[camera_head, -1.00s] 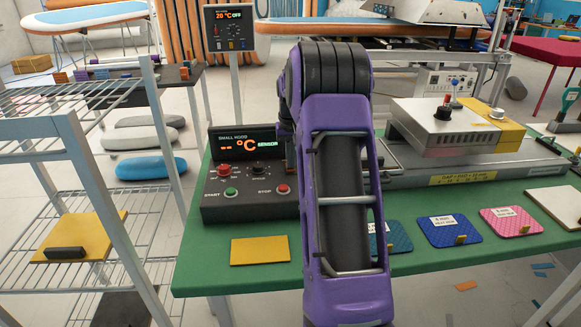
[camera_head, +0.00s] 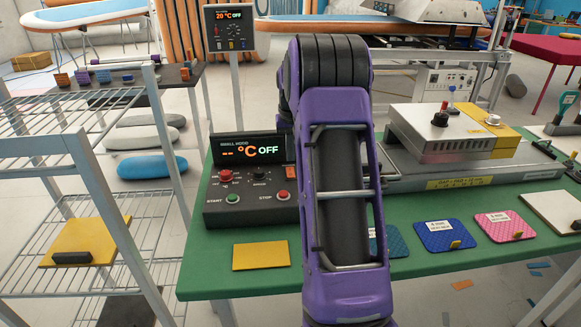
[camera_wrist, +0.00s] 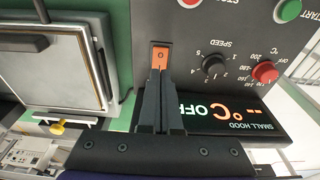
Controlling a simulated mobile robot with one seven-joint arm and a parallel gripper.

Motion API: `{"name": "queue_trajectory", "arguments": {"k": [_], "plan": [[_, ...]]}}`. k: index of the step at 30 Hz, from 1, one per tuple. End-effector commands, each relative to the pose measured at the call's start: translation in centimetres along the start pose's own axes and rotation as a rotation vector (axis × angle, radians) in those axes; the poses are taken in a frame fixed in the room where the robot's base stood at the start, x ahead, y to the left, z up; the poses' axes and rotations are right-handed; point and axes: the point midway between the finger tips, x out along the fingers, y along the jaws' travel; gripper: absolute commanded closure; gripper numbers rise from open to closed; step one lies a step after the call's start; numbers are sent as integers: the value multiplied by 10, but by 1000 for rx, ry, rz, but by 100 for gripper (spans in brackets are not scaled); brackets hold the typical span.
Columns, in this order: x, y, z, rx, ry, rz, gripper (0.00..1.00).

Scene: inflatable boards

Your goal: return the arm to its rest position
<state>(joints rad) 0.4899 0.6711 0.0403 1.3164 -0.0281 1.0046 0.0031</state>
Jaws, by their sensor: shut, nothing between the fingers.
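My purple arm stands up in the middle of the head view, in front of the green table (camera_head: 225,279). In that view the arm hides my gripper. In the wrist view my gripper (camera_wrist: 160,98) is shut and empty. Its fingertips are close to the orange rocker switch (camera_wrist: 160,57) on the black control box; I cannot tell if they touch it. The control box (camera_head: 249,212) carries a display reading "-- °C OFF" (camera_head: 250,151), a red and a green button, and knobs. The display also shows upside down in the wrist view (camera_wrist: 222,119).
A silver machine (camera_head: 440,133) stands right of my arm on the table. Yellow (camera_head: 260,255), blue (camera_head: 445,235) and pink (camera_head: 505,225) sheets lie along the front. A wire rack (camera_head: 75,210) stands at the left. A second display post (camera_head: 229,29) stands behind.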

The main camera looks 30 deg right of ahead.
Motion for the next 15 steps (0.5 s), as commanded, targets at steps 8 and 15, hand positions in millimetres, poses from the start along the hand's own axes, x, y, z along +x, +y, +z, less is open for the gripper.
{"name": "queue_trajectory", "arguments": {"k": [8, 15], "plan": [[-21, 0, -3, 0, -1, 0, 100], [-20, 0, -3, 0, 0, 0, 100]]}}
